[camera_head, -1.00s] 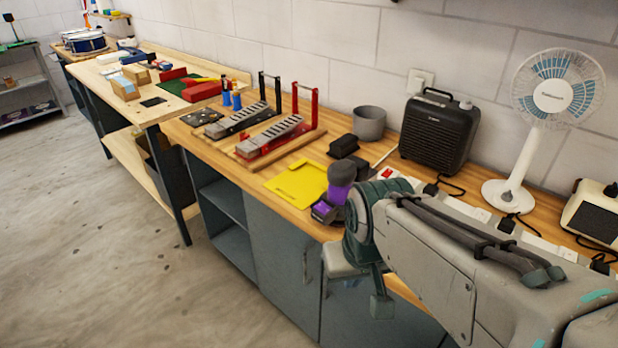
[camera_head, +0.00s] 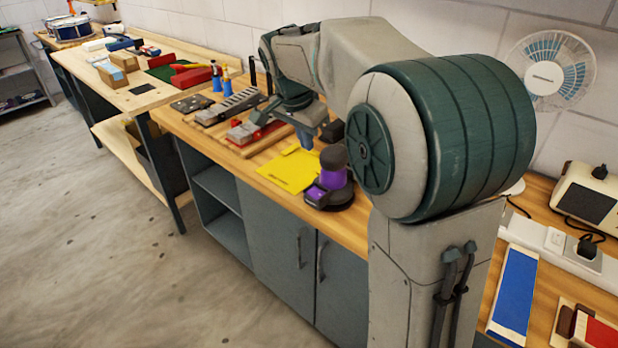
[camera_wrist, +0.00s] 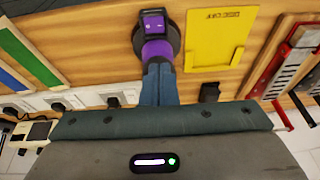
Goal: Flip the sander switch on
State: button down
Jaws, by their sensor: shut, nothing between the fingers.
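The sander (camera_head: 333,180), purple and black with a dark round top, sits on the wooden bench at the front edge, next to a yellow plate. My gripper (camera_head: 306,147) is shut and empty, pointing down behind the sander in the head view. In the wrist view my gripper's fingertips (camera_wrist: 158,68) overlap the sander's near end; I cannot tell whether they touch.
The yellow plate (camera_head: 290,172) lies beside the sander. Red and grey rail fixtures (camera_head: 228,106) stand further left. A white fan (camera_head: 545,75) and a power strip (camera_head: 560,245) are at the right. A blue strip (camera_head: 516,290) lies on the bench at lower right.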

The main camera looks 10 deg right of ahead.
jog(key=p, duration=0.1)
send_near(313, 189)
jog(key=x, duration=0.5)
jog(key=shift+w+d, duration=0.1)
jog(key=shift+d, duration=0.15)
jog(key=shift+f, duration=0.5)
jog(key=shift+a, duration=0.15)
